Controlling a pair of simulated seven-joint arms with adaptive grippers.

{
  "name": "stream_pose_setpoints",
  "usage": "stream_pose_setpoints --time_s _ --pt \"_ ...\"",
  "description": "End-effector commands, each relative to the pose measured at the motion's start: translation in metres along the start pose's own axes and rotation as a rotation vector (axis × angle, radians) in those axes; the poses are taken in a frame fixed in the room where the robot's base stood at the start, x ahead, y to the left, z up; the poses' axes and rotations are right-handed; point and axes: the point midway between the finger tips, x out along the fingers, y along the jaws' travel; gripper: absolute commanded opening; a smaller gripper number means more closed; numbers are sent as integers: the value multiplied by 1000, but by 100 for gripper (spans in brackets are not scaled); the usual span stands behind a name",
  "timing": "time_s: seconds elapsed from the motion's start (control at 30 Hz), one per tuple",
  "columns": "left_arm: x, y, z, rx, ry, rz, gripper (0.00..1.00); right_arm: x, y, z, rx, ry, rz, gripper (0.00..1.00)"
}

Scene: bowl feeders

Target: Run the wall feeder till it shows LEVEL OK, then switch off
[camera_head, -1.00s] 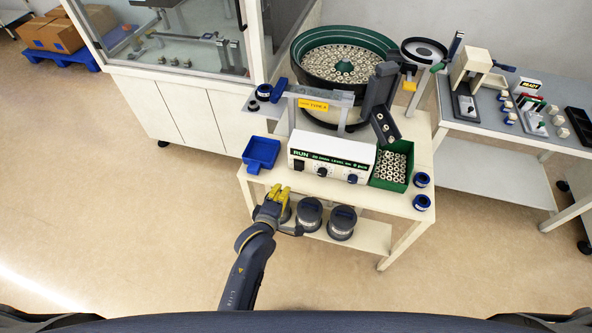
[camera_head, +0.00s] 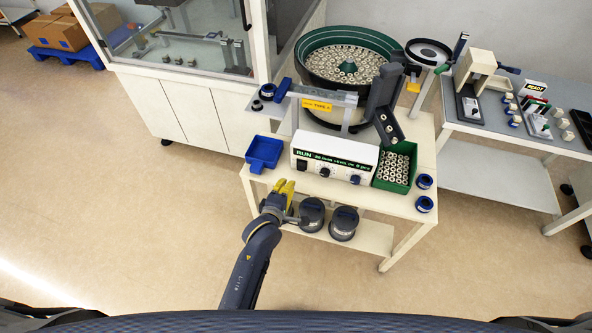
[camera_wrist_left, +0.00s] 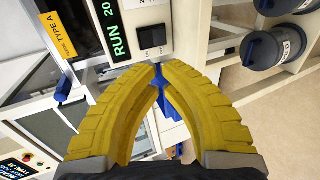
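The bowl feeder (camera_head: 312,112), a green-rimmed bowl of pale ring-like parts, stands on a cream table by the wall. My right gripper is not in view.
A blue tray (camera_head: 263,153) sits left of the box, a green bin of parts (camera_head: 394,173) right of it. Dark lidded pots (camera_head: 343,223) stand on the lower shelf. A second bench (camera_head: 468,134) carries a READY sign. The floor in front is clear.

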Motion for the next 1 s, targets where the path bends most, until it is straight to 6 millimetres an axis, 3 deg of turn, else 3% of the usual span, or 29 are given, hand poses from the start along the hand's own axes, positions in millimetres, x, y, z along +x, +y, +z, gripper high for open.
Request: stream_pose_setpoints --time_s 0.2,0.5,0.7,1.0 --pt "41 1 0 2 -1 0 0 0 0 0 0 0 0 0" --pt "84 0 0 1 0 0 0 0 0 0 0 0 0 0" --pt "99 0 0 1 -1 0 0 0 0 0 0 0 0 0" --pt "106 0 0 0 -1 0 0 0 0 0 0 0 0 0"
